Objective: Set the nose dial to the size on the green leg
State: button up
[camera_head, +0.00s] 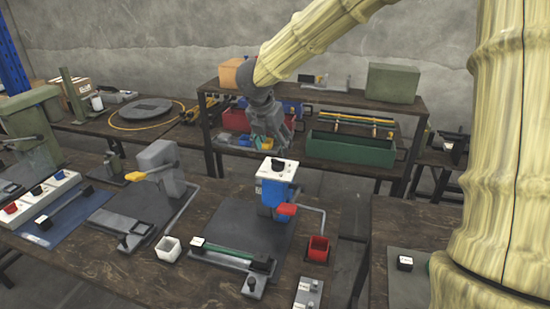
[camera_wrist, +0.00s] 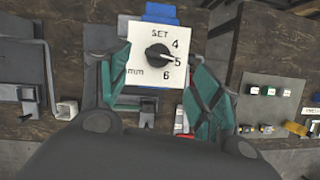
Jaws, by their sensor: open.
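The press with a white dial plate (camera_head: 279,169) and blue body (camera_head: 272,192) stands on the middle table. In the wrist view the plate (camera_wrist: 137,68) reads SET, mm, 4, 5 and 6. Its black nose dial (camera_wrist: 158,56) has a pale pointer mark turned right, close to 5. The green leg (camera_head: 226,251) lies in front of the press, with a small white tag (camera_head: 197,242) whose writing is too small to read. My gripper (camera_head: 268,143) hangs above the plate. In the wrist view its open fingers (camera_wrist: 160,70) stand either side of the plate, apart from the dial.
A grey press (camera_head: 160,165) with a yellow part stands left. A shelf (camera_head: 330,97) with bins is behind. A gap separates the right table.

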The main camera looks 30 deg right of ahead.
aim_at(277, 161)
jog(key=p+x, duration=0.1)
jog(key=x, duration=0.6)
jog(key=shift+w+f, duration=0.1)
jog(key=shift+f, duration=0.2)
jog(key=c, duration=1)
